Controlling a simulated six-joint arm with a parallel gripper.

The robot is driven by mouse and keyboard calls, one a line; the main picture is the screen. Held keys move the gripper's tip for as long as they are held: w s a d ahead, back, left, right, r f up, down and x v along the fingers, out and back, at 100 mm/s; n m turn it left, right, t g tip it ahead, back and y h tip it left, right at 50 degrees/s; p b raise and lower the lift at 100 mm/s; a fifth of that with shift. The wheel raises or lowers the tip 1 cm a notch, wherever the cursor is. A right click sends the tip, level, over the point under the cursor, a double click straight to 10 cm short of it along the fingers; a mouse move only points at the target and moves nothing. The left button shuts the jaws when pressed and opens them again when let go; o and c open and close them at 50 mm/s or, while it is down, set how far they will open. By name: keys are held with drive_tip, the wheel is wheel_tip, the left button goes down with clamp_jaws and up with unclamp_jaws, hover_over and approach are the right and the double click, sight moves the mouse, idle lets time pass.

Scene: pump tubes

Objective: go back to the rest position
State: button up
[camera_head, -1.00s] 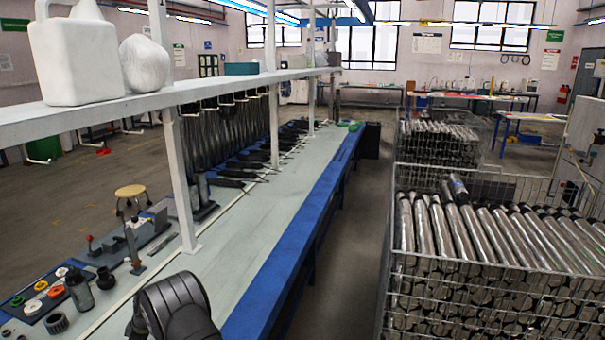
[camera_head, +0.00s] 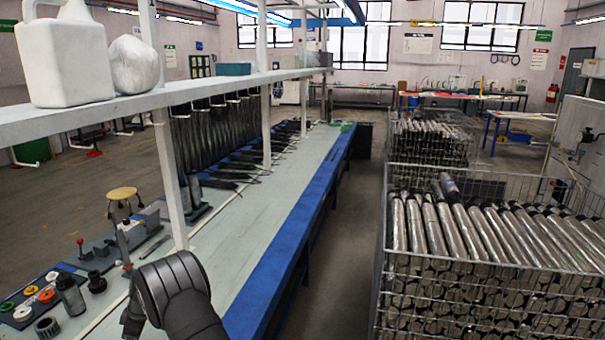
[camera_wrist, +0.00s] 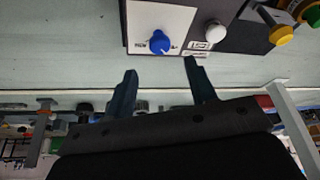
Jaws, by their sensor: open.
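My gripper (camera_wrist: 160,67) shows in the wrist view as two dark fingers, spread apart with nothing between them. Its fingertips point toward a control box (camera_wrist: 228,38) with a blue knob (camera_wrist: 159,42), a white button and a yellow button; I cannot tell the distance. In the head view my dark grey arm rises from the bottom edge over the bench (camera_head: 240,235); the fingers are not clear there. Silver tubes (camera_head: 475,232) with black ends lie in a wire crate on the right, well apart from my arm.
A white shelf (camera_head: 200,92) on posts runs above the bench, bearing a white jug (camera_head: 65,62) and a white bag (camera_head: 135,65). Small parts, including a dark bottle (camera_head: 70,295), stand at the bench's left. The bench's blue-edged right strip is clear.

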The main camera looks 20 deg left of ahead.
drive_tip(key=v, duration=1)
drive_tip(key=x, duration=1.7)
drive_tip(key=shift+f, duration=0.1)
drive_tip(key=shift+a, duration=0.1)
drive_tip(key=m+t, duration=0.1)
drive_tip(key=m, duration=0.2)
drive_tip(key=m+t, duration=0.1)
drive_tip(key=m, duration=0.2)
drive_tip(key=shift+s, duration=0.2)
drive_tip(key=shift+s+m+t+h, duration=0.15)
drive_tip(key=shift+m+t, duration=0.5)
drive_tip(key=shift+m, duration=0.85)
drive_tip(key=shift+m+t+h, duration=0.15)
drive_tip(key=shift+m+t, duration=0.5)
drive_tip(key=shift+m, duration=0.85)
drive_tip(key=shift+s+r, duration=0.15)
drive_tip(key=shift+r, duration=0.45)
drive_tip(key=shift+f, duration=0.1)
